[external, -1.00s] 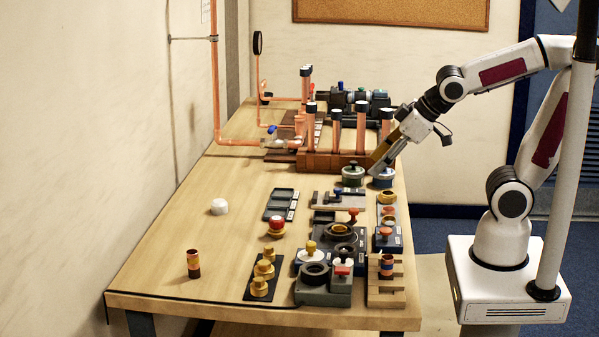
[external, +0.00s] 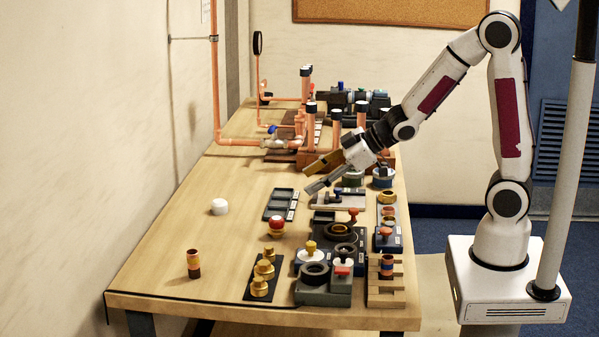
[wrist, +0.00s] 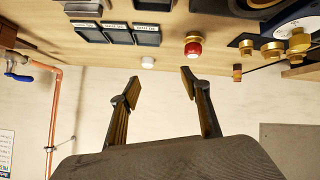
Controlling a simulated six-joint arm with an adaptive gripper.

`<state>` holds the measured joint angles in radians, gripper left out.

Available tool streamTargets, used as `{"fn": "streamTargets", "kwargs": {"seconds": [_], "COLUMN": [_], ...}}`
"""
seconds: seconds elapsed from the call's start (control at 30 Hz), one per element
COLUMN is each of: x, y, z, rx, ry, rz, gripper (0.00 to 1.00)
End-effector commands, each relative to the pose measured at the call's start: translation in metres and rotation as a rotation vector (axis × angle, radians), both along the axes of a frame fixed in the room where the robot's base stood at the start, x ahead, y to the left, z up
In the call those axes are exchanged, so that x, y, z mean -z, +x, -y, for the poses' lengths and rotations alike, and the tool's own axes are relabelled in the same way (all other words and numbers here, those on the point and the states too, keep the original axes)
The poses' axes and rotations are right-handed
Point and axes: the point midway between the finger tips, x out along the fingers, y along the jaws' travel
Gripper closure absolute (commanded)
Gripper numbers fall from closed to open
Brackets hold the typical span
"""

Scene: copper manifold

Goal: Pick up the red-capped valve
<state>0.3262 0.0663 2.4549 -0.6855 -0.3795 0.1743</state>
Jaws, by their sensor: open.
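The red-capped valve (external: 277,226) stands upright on the open wood of the table, its red cap on top of a brass-coloured body. In the wrist view the red-capped valve (wrist: 193,46) shows near the top, right of centre, beyond the fingertips. My gripper (external: 308,179) is open and empty, above the table, behind the valve and a little to its right. In the wrist view my gripper (wrist: 160,82) has its two fingers spread wide, with nothing between them.
A dark labelled tray (external: 281,204) lies just behind the valve. Dark fixtures (external: 338,234) stand close on its right, and brass knobs on a black plate (external: 250,284) in front. A white cap (external: 219,207) sits to the left, with bare table around it.

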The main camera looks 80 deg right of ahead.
Motion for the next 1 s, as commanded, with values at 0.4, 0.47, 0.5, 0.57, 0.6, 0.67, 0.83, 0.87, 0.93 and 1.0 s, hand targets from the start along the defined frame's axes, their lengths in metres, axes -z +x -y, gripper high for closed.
{"fn": "streamTargets", "kwargs": {"seconds": [0.4, 0.47, 0.5, 0.57, 0.6, 0.67, 0.83, 0.87, 0.93, 1.0], "x": [0.050, 0.056, 0.059, 0.063, 0.065, 0.068, 0.070, 0.071, 0.071, 0.071], "y": [0.023, 0.024, 0.024, 0.024, 0.024, 0.023, 0.023, 0.022, 0.022, 0.022], "z": [-0.022, -0.026, -0.029, -0.033, -0.035, -0.038, -0.042, -0.042, -0.042, -0.043], "rx": [-0.170, -0.192, -0.206, -0.225, -0.234, -0.247, -0.265, -0.266, -0.268, -0.268], "ry": [0.150, 0.178, 0.195, 0.220, 0.235, 0.254, 0.283, 0.285, 0.287, 0.287], "rz": [0.075, 0.086, 0.093, 0.104, 0.109, 0.117, 0.129, 0.129, 0.130, 0.130], "gripper": [0.53, 0.53, 0.53, 0.53, 0.53, 0.53, 0.53, 0.53, 0.53, 0.53]}}
